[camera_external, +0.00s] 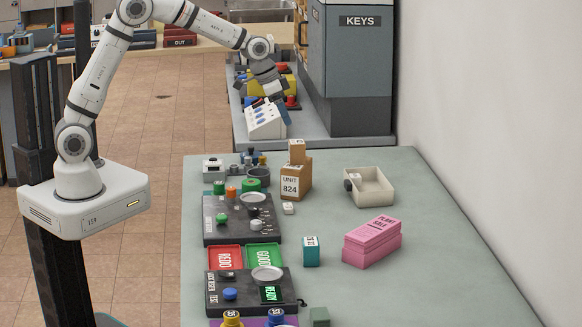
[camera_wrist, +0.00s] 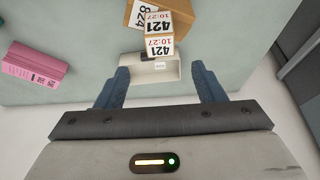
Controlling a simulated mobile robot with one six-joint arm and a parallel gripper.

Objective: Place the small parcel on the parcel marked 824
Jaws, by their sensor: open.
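The parcel marked 824 (camera_external: 291,187) is a brown carton standing on the grey-green table. The small parcel (camera_external: 297,152), a small brown box, appears to stand on its top, toward the back. In the wrist view the small parcel (camera_wrist: 158,25) shows labels reading 421 and 10:27 and overlaps the 824 parcel (camera_wrist: 141,12), which is partly hidden. My gripper (camera_external: 271,82) is up beyond the far end of the table in the external view, apart from both parcels. In the wrist view its two blue-grey fingers (camera_wrist: 160,70) are spread with nothing held between them.
A cream tray (camera_external: 374,199) lies right of the parcels. A pink stack (camera_external: 371,241) and a teal box (camera_external: 311,252) stand nearer. Dark control panels (camera_external: 237,236) line the left edge. A grey KEYS cabinet (camera_external: 357,75) stands at the back. The table's right front is clear.

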